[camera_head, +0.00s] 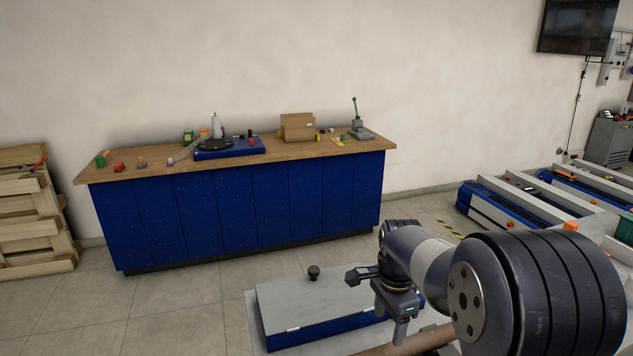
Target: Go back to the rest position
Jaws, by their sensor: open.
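My gripper (377,298) is at the lower middle right of the head view, at the end of my arm. Its two dark fingers are apart, one reaching left and one pointing down, and I see nothing between them. It hangs beside and partly in front of a flat grey-topped box (310,305) with a blue side and a black knob on top. I cannot tell whether it touches the box. My arm hides part of the surface to the right.
A blue workbench (240,210) with a wooden top stands against the wall, holding small items and a cardboard box (298,128). Wooden pallets (35,230) lean at the left. Blue-and-grey lift carts (505,207) stand at the right. Tiled floor (160,305) is clear at the left front.

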